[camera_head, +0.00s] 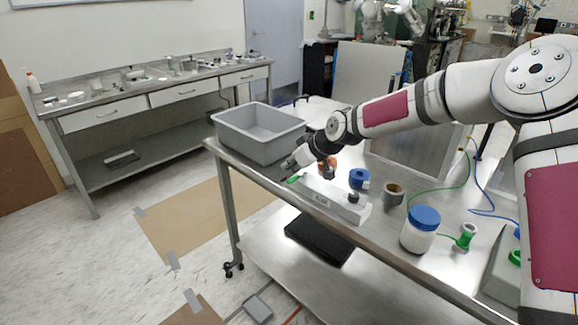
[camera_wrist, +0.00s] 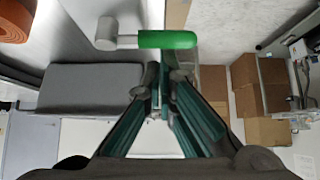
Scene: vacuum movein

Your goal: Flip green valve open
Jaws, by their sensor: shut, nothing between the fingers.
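The green valve handle (camera_wrist: 167,40) lies sideways across the upper middle of the wrist view, joined at its left to a grey metal stem (camera_wrist: 108,34). In the head view, the green handle (camera_head: 294,179) shows small at the left end of a white valve block (camera_head: 335,199) on the metal table. My gripper (camera_head: 289,164) is beside and slightly above the handle in the head view. In the wrist view, my gripper (camera_wrist: 163,78) is shut and empty, its fingertips just below the green handle in the picture. Contact with the handle cannot be told.
A grey bin (camera_head: 262,143) stands on the table (camera_head: 375,234) behind my gripper. An orange ring (camera_head: 328,163), a blue roll (camera_head: 359,178), a brown roll (camera_head: 393,195) and a blue-lidded jar (camera_head: 419,232) stand near the block. The table's front-left edge is close to the handle.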

